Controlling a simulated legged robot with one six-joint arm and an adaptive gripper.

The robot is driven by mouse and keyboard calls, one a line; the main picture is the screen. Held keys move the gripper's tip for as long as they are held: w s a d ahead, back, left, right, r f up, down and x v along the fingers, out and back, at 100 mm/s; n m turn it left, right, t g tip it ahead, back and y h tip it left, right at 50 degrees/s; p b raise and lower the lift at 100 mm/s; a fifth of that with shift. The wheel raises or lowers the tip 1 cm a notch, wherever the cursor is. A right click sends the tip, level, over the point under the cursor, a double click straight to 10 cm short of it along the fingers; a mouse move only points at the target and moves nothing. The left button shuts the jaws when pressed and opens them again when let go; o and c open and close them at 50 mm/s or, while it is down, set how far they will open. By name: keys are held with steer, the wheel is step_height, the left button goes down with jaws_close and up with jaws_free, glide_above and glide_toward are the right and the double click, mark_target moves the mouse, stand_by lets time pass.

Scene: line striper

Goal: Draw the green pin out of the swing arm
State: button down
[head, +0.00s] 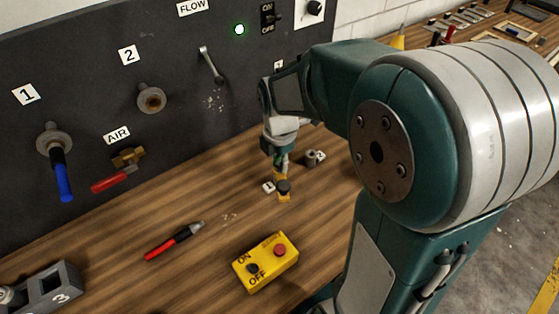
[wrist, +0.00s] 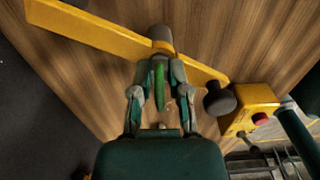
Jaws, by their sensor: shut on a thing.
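The swing arm is a yellow bar (wrist: 95,30) that crosses the upper part of the wrist view, with a grey round hub (wrist: 161,38) near its middle. In the head view a short yellow piece (head: 283,176) and a black knob (head: 284,188) show below my gripper (head: 281,165). The green pin (wrist: 160,87) lies between my gripper's fingers (wrist: 160,72) in the wrist view, and they are shut on it. Its far end meets the bar and hub in the picture. I cannot tell how deep it sits. The pin is not distinguishable in the head view.
A yellow ON/OFF box (head: 265,262) with a red button stands on the wooden bench. Red-handled pliers (head: 175,240) lie to its left. A dark panel (head: 90,95) with valves stands behind. A grey block (head: 45,288) is at lower left. Bench between pliers and panel is clear.

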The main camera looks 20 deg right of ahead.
steer(key=shift+r, duration=0.7)
steer(key=shift+r, duration=3.05)
steer(key=shift+r, duration=0.1)
